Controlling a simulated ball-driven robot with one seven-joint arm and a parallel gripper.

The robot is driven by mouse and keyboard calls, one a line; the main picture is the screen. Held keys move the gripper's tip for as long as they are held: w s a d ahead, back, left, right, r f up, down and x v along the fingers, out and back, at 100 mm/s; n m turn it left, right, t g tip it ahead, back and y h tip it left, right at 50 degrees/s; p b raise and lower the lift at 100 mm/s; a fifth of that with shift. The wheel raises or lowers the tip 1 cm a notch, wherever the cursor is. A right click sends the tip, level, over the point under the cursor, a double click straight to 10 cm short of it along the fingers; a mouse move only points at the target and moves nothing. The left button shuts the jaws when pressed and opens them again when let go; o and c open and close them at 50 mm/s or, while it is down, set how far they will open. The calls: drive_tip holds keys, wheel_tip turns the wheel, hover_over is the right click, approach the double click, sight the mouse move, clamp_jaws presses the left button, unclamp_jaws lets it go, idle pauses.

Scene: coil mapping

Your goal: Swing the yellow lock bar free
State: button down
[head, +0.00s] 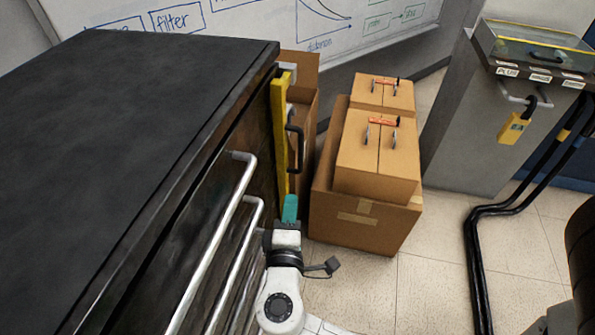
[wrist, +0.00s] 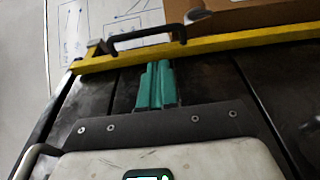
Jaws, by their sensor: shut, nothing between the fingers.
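The yellow lock bar (head: 279,135) stands upright along the far end of the black drawer cabinet (head: 130,110) in the head view, with a black handle (head: 296,148) on its right side. In the wrist view the yellow lock bar (wrist: 220,44) runs across the top, with the black handle (wrist: 140,34) beyond it. My gripper (head: 290,200) is low beside the cabinet, just below the bar's lower end in the head view. In the wrist view my gripper (wrist: 158,66) has its teal fingers together and empty, pointing at the bar. Whether the fingertips touch the bar is unclear.
Cardboard boxes (head: 365,215) stand on the floor right of the bar, and another open box (head: 303,100) is behind it. Silver drawer handles (head: 215,240) stick out from the cabinet. A grey cabinet (head: 465,130) and black cables (head: 474,262) are at right. Tiled floor (head: 425,285) lies clear between.

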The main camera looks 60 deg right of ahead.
sight(298, 172)
drive_tip(key=x, duration=1)
drive_tip(key=shift+r, duration=0.1)
idle(0.3)
drive_tip(key=shift+s+d+n+t+y+b, duration=0.3)
drive_tip(key=shift+s+n+t, duration=0.1)
drive_tip(key=shift+t, duration=0.2)
